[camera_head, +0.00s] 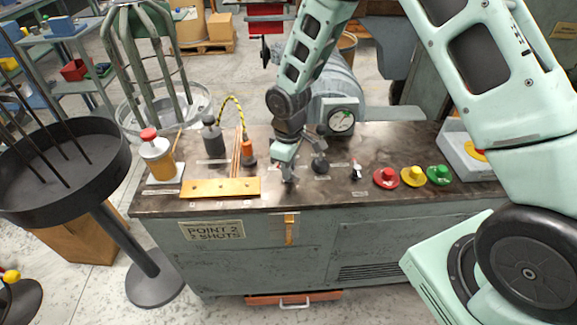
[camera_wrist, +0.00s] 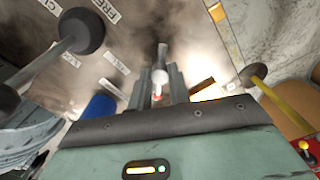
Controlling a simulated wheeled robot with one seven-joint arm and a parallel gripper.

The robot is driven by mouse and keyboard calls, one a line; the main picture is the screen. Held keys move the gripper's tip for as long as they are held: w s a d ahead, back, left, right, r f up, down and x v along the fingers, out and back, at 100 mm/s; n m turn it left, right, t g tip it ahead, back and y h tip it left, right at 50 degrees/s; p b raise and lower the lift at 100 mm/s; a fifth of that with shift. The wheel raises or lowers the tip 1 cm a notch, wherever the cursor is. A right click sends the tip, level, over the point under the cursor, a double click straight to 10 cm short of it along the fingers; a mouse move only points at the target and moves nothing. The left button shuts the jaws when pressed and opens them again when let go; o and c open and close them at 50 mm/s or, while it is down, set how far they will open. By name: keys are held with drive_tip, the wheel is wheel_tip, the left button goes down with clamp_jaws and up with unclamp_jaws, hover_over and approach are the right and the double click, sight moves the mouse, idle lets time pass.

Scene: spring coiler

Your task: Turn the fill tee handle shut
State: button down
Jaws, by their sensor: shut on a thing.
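My gripper (camera_head: 287,176) reaches down to the front middle of the dark bench top. In the wrist view my gripper (camera_wrist: 160,84) is closed around a small grey handle (camera_wrist: 161,56), which seems to be the fill tee handle. A pale round part and a reddish tip show at the fingers. The fingers and arm hide most of the handle and its fitting in the head view, so I cannot tell its exact angle.
A black-knobbed lever (camera_head: 320,165) stands just right of my gripper. An orange plate (camera_head: 221,188) lies to the left. Red (camera_head: 386,178), yellow (camera_head: 413,176) and green (camera_head: 440,174) buttons are further right. A round gauge (camera_head: 341,121) is behind.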

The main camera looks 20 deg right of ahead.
drive_tip(key=c, duration=1.3)
unclamp_jaws()
wheel_tip(320, 180, up, 17)
drive_tip(key=shift+r+b, duration=0.2)
drive_tip(key=shift+b, duration=0.25)
drive_tip(key=shift+s, duration=0.1)
